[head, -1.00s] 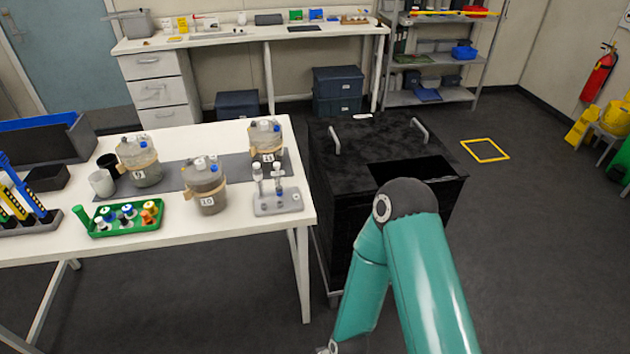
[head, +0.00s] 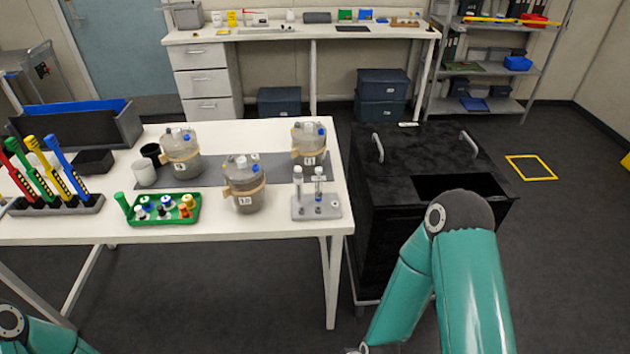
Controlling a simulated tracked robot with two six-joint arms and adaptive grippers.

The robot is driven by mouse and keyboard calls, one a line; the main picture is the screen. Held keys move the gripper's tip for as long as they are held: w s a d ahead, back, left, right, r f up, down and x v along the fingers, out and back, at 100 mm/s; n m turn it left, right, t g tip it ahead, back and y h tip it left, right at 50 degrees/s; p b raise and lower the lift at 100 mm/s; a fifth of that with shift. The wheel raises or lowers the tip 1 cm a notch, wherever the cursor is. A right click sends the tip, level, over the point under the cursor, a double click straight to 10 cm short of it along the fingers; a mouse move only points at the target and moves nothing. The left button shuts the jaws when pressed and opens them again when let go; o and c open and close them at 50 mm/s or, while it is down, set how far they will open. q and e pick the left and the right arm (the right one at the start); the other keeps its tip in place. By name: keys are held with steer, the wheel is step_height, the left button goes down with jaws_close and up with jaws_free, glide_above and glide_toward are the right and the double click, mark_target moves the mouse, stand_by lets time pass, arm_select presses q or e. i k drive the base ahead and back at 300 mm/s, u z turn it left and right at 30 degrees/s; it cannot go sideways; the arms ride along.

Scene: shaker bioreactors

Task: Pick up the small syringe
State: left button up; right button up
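Two slim upright items that look like syringes stand in a grey holder (head: 328,211) at the right end of the white table. The left one (head: 298,181) and the right one (head: 319,186) both have pale tops; I cannot tell for certain which is the small syringe. My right arm shows at the lower right and a bit of my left arm at the bottom left corner. Both grippers are outside the picture.
A green tray (head: 188,219) of small bottles and a rack (head: 60,207) of coloured tools lie left. A black cabinet (head: 402,157) stands right of the white table (head: 230,231).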

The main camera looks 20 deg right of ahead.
mark_target(318, 182)
steer(key=i, duration=0.85)
